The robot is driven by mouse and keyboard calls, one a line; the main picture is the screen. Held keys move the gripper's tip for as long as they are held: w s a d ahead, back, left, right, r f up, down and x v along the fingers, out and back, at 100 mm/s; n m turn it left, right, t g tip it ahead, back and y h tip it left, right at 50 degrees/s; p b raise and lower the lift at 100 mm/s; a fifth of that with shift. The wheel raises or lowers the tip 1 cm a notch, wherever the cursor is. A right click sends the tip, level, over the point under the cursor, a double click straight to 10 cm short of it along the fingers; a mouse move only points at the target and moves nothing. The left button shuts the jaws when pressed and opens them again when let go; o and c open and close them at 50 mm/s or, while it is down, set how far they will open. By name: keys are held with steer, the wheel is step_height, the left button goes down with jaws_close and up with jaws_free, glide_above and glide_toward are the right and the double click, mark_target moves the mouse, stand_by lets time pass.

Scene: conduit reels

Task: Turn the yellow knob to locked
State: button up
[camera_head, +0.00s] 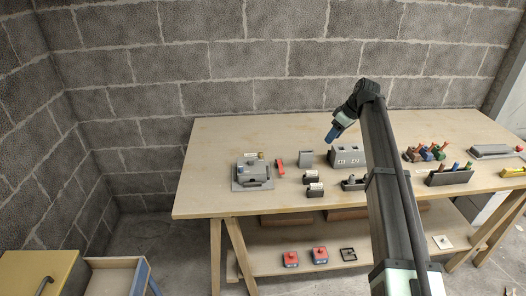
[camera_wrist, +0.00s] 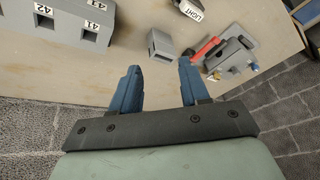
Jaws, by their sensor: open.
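The small yellow knob (camera_head: 261,155) sits on the back right of a grey fixture (camera_head: 240,186) at the left of the table. I cannot read which position the yellow knob is set to. My gripper (camera_head: 331,138) is above the table, right of the fixture and apart from it. Its blue fingers (camera_wrist: 160,72) are spread with nothing between them.
A red lever (camera_head: 280,163) and a small grey box (camera_head: 306,158) stand between the fixture and my gripper. A grey block with number labels (camera_head: 348,157) is below and right of my gripper. Coloured items (camera_head: 424,153) stand farther right. The table's front left is bare.

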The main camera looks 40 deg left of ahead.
mark_target(261, 153)
steer(key=s+a+r+n, duration=0.1)
steer(key=s+a+n, duration=0.1)
steer(key=s+a, duration=0.55)
steer(key=s+a+r+n, duration=0.2)
steer(key=s+a+n, duration=0.15)
steer(key=a, duration=0.65)
steer(key=shift+m+g, duration=0.4)
steer(key=shift+m, duration=0.05)
steer(key=x, duration=1.4)
steer(key=shift+s+f, duration=0.1)
steer(key=shift+s, duration=0.3)
steer(key=shift+c, duration=0.2)
steer(key=shift+d, duration=0.1)
jaws_close()
